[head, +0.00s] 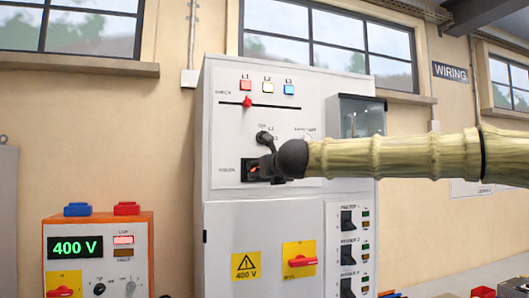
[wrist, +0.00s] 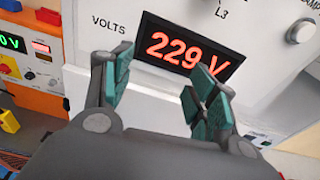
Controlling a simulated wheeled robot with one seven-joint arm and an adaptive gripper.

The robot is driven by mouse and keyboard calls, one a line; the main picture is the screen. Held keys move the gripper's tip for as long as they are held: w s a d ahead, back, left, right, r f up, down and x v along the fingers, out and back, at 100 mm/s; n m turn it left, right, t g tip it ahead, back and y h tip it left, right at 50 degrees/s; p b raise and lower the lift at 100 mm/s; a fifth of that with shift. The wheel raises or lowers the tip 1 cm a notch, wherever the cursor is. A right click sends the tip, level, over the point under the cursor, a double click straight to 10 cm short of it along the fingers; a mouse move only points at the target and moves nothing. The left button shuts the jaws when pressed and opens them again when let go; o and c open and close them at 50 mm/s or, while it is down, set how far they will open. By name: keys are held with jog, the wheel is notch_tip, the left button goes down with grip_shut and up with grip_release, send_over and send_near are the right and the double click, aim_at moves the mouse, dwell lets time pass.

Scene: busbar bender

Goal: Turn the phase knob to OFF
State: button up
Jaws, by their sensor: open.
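The phase knob (head: 264,137) is a small dark knob on the upper panel of the grey cabinet (head: 223,130) in the head view, with OFF and L labels around it. Its pointer direction is too small to read surely. In the wrist view the knob is out of frame; an L3 label (wrist: 221,12) shows at the top. My gripper (head: 260,168) is just below the knob, in front of the VOLTS display. In the wrist view my gripper (wrist: 160,75) is open and empty, its teal pads apart, facing the display (wrist: 180,45), which reads about 229 V.
A red slider (head: 248,102) and three lamps (head: 267,87) sit above the knob. Breaker switches (head: 348,221) and a red handle on yellow (head: 300,258) are lower on the cabinet. An orange unit (head: 148,262) reading 400 V stands left. A glass-fronted box (head: 361,115) is at right.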

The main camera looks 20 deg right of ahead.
jog(key=s+d+r+m+t, duration=0.1)
jog(key=s+d+r+m, duration=0.2)
jog(key=r, duration=0.8)
jog(key=w+p, duration=0.4)
jog(key=w, duration=0.6)
jog(key=shift+w, duration=0.2)
jog(key=shift+c, duration=0.3)
jog(key=c, duration=0.9)
